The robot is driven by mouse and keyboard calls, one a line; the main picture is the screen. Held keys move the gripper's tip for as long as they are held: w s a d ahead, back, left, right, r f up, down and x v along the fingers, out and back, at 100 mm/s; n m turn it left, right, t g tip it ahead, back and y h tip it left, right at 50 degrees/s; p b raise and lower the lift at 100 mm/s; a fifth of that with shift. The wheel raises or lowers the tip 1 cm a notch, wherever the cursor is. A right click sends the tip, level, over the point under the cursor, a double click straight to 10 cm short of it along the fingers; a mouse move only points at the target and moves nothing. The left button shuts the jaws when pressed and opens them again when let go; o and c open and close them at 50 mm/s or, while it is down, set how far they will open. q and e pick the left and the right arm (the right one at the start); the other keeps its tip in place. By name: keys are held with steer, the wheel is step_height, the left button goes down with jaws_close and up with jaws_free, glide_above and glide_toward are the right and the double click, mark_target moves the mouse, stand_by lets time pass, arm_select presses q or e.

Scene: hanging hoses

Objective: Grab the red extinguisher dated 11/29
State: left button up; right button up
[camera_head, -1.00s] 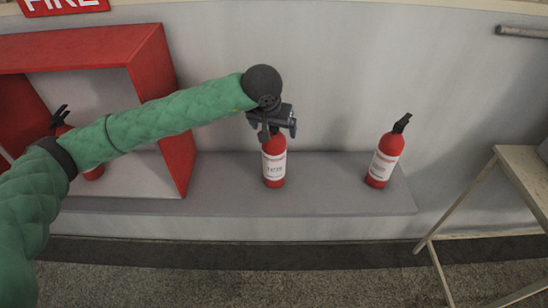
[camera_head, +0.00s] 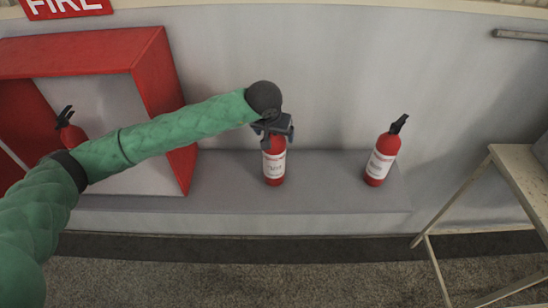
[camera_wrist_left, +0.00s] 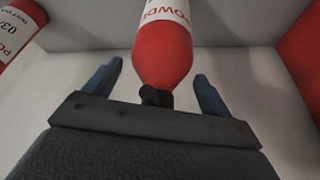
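A red extinguisher (camera_head: 274,166) with a white label stands upright on the grey ledge, in the middle of the head view. My left gripper (camera_head: 273,130) is above it at its black top. In the left wrist view the gripper's two blue fingers (camera_wrist_left: 157,82) are apart, one on each side of this extinguisher (camera_wrist_left: 165,55). Its label shows "POWD"; its date is not readable. A second extinguisher (camera_head: 382,156) stands to the right on the ledge. In the left wrist view an extinguisher (camera_wrist_left: 18,28) at upper left shows a date starting "03/". A third (camera_head: 70,135) is partly hidden behind my arm.
A red open cabinet (camera_head: 160,75) stands on the left around the third extinguisher. A pale metal-legged table (camera_head: 515,165) is at the right. The grey ledge (camera_head: 325,180) is clear between the middle and right extinguishers. A wall is behind.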

arm_select(q)
jaws_close()
steer(key=shift+w+r, duration=0.1)
